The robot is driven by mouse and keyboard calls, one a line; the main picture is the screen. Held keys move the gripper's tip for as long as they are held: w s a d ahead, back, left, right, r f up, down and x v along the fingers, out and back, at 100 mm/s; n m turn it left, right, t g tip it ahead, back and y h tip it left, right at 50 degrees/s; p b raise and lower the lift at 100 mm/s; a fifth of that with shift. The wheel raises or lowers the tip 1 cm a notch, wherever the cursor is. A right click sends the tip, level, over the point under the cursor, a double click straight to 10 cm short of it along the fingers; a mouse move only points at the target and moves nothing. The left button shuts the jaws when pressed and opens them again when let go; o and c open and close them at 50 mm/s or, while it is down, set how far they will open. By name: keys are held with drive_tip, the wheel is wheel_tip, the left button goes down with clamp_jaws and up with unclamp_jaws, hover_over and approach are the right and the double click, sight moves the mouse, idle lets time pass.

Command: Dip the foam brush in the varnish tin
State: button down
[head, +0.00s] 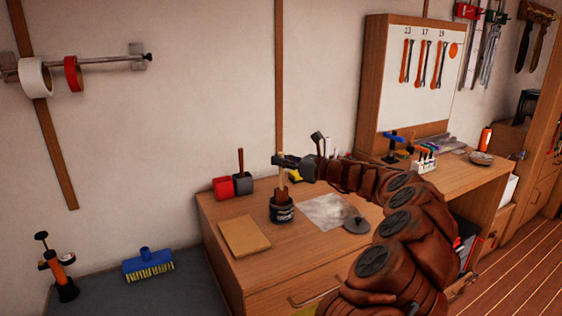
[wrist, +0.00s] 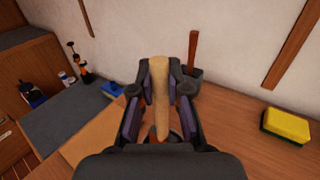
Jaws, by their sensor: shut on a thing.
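My gripper (head: 283,162) is shut on the pale wooden handle of the foam brush (head: 282,178). In the wrist view the handle (wrist: 160,85) stands between the two fingers (wrist: 160,98). The brush is about upright, with its brown head down at the mouth of the dark varnish tin (head: 282,213), which stands on the workbench. The head's lower end is hidden by the tin, so its depth inside cannot be told. In the wrist view my gripper hides most of the tin.
A tan board (head: 245,238) lies left of the tin. A grey sheet (head: 326,211) and a round lid (head: 356,226) lie to the right. A yellow sponge (wrist: 286,125) lies near the wall.

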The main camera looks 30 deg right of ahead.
drive_tip(key=shift+r+p, duration=2.4)
drive_tip(key=shift+r, duration=0.35)
